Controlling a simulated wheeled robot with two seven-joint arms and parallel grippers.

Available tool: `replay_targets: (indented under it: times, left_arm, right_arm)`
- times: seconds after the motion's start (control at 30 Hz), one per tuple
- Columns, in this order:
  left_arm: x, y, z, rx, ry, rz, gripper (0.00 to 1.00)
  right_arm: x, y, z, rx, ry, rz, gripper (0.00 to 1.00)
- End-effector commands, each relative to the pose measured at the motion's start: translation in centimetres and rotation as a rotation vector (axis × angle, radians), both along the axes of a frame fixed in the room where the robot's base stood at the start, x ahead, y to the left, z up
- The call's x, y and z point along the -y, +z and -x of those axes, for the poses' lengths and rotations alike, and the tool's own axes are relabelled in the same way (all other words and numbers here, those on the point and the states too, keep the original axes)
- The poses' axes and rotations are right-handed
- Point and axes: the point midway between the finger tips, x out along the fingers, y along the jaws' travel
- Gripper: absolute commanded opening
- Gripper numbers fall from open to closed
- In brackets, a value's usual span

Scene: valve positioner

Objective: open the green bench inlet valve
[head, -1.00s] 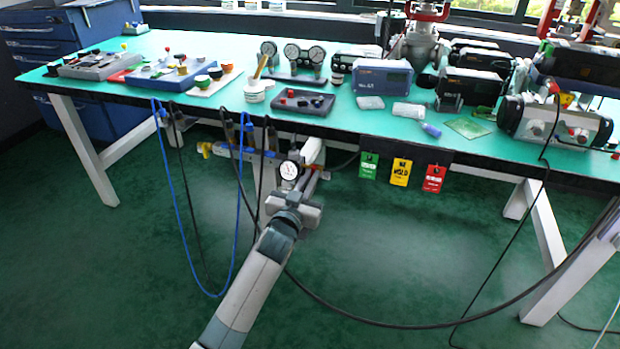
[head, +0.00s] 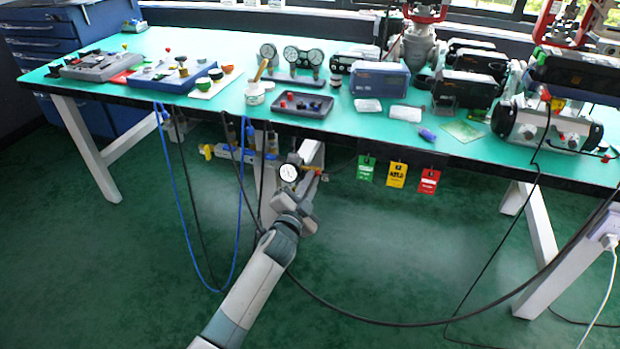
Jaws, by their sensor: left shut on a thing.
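My left gripper (head: 308,182) is under the front edge of the bench, beside a small round white-faced gauge (head: 289,173). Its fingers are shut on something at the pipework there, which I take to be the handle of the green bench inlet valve. The handle and its colour are hidden by the gripper and too small to make out. A small red part (head: 323,177) shows just right of the fingers. My right gripper is not in view.
The green-topped bench (head: 375,122) carries gauges, trays and boxed devices. Blue and black cables hang left of my left arm, and a black cable sweeps across to the right. Green (head: 366,168), yellow (head: 397,174) and red (head: 429,180) tags hang from the edge. A yellow-ended fitting (head: 207,151) is further left.

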Motion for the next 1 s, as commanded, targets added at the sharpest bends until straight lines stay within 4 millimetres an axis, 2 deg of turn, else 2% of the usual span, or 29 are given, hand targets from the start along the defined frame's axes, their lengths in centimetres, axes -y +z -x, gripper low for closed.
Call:
replay_targets:
  times: [0.6,1.0]
  left_arm:
    - [0.2,-0.3,0.1,0.174,-0.001,-0.539,0.0]
    - [0.2,-0.4,0.1,0.231,-0.001,-0.716,0.0]
  right_arm:
    - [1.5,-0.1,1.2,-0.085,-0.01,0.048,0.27]
    - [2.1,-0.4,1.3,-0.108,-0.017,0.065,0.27]
